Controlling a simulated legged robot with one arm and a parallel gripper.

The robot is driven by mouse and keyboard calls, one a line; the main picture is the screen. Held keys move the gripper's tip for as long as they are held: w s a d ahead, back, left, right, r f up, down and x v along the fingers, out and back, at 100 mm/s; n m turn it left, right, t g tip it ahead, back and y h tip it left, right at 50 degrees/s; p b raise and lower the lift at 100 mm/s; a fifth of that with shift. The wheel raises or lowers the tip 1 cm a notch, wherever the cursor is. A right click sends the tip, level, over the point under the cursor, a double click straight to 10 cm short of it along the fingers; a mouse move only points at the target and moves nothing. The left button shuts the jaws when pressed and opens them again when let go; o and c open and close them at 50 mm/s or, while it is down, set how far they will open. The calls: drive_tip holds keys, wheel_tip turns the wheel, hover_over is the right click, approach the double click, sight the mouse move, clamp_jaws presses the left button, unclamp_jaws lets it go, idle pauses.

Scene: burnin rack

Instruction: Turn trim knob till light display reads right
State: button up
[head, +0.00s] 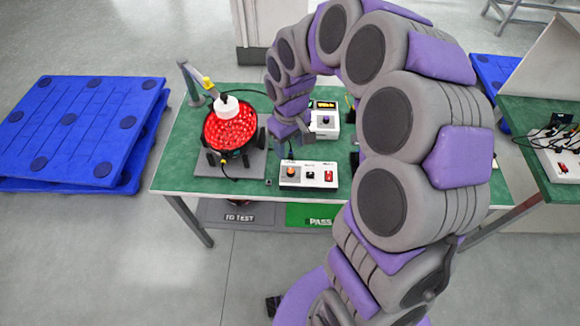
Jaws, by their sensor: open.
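A white box with a dark round knob (323,118) stands at the middle back of the green table. A small display (325,105) glows yellow-orange behind that knob; its reading is too small to make out. A second white box (306,182) stands at the front, with an orange knob (292,171), a black control and a red switch on top. My gripper (291,151) points down just above and behind the front box's left end, left of the dark knob. It is open and appears empty and apart from both knobs. My arm hides the table's right part.
A round fixture glowing red (231,131), with a white cap, stands on a grey plate at left. The green table (185,165) has bare room at its left front. Trays marked TO TEST (240,217) and PASS (320,222) lie below. Blue pallets (80,125) lie at left.

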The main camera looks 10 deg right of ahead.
hover_over(290, 171)
wheel_tip(290, 171, down, 8)
drive_tip(key=shift+n+h, duration=0.3)
drive_tip(key=shift+n, duration=0.1)
wheel_tip(290, 171, down, 18)
drive_tip(key=shift+r+b, duration=0.2)
drive_tip(key=shift+b, duration=0.5)
drive_tip(key=shift+c, duration=0.4)
drive_tip(key=c, duration=1)
